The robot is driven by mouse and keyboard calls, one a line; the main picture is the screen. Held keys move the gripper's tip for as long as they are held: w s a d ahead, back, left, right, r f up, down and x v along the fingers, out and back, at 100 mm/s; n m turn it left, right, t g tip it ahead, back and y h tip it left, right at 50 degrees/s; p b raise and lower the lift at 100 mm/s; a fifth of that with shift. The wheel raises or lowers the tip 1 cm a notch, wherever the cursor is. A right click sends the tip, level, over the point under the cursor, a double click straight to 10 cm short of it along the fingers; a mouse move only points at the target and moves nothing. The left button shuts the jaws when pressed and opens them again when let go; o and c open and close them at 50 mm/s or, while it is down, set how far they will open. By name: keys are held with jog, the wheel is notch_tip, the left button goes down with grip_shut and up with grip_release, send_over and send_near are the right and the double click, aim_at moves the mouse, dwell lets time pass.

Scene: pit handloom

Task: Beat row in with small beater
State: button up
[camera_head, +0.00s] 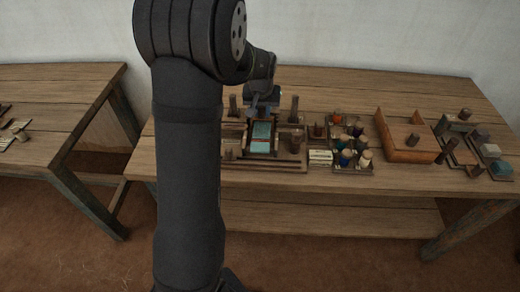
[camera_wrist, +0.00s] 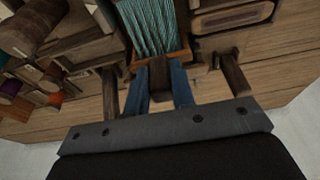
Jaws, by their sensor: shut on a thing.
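A small wooden loom frame stands on the table, with teal cloth (camera_head: 262,131) on it in the head view. Teal threads (camera_wrist: 152,25) stretch across the top of the wrist view. My gripper (camera_wrist: 160,80) has blue fingers shut on the dark wooden handle of the small beater (camera_wrist: 159,72). The beater's wooden bar lies across the near end of the threads; I cannot tell whether it presses on the row. In the head view my gripper (camera_head: 264,98) is just behind the teal cloth, and the beater there is too small to make out.
Wooden posts (camera_head: 294,108) stand beside the loom. To its right are a rack of coloured spools (camera_head: 346,157), an orange-brown wooden box (camera_head: 405,150) and a tray of small blocks (camera_head: 490,151). A second table (camera_head: 60,100) stands at the left.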

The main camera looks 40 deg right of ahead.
jog(key=o, duration=0.8)
jog(key=shift+d, duration=0.1)
jog(key=shift+w, duration=0.1)
jog(key=shift+r, duration=3.25)
jog(key=f, duration=0.6)
jog(key=shift+s+a+f, duration=0.25)
jog(key=shift+s+a, duration=0.5)
jog(key=shift+w+d, duration=0.1)
